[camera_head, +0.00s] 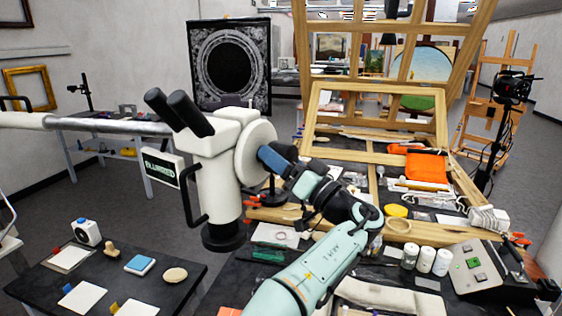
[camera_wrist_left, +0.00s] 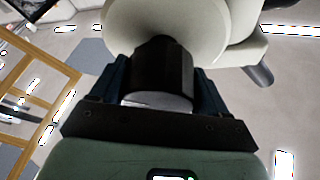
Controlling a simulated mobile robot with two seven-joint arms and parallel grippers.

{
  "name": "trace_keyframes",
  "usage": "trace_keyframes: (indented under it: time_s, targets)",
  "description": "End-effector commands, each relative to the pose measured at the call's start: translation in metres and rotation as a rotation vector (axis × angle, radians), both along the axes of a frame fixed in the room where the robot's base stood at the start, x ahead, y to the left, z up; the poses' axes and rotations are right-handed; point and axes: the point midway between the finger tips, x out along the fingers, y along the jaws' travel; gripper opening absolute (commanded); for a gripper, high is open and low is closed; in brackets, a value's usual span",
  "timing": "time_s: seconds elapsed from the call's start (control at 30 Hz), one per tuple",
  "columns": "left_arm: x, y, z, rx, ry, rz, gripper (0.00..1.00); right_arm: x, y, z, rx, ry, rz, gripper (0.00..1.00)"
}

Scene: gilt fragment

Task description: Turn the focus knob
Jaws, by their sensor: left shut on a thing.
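The white microscope (camera_head: 216,180) stands left of centre in the head view, with two black eyepieces (camera_head: 180,112) at its top left and a black handle at its side. A round pale disc (camera_head: 250,150) is on its right side and also shows in the left wrist view (camera_wrist_left: 200,20). The black focus knob (camera_wrist_left: 162,70) juts out from this disc. My left gripper (camera_head: 270,157) is shut on the knob, with a blue finger on each side of it; in the head view the fingers hide the knob. My right gripper is not in view.
A dark side table (camera_head: 190,285) at the lower left holds small items. A sign (camera_head: 163,170) is beside the microscope.

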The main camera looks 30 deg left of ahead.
Motion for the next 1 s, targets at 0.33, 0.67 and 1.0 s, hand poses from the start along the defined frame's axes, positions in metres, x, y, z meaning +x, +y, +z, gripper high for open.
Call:
trace_keyframes:
  time_s: [0.33, 0.67, 1.0]
  targets:
    - [-0.0003, -0.0001, 0.0007, 0.006, 0.162, -0.001, 0.45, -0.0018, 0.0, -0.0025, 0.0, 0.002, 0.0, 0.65]
    - [0.0001, -0.0001, 0.0009, 0.008, 0.196, -0.001, 0.45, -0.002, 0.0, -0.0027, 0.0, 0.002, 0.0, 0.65]
    - [0.0, -0.0001, 0.0009, 0.007, 0.195, -0.001, 0.97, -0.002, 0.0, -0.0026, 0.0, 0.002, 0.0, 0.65]
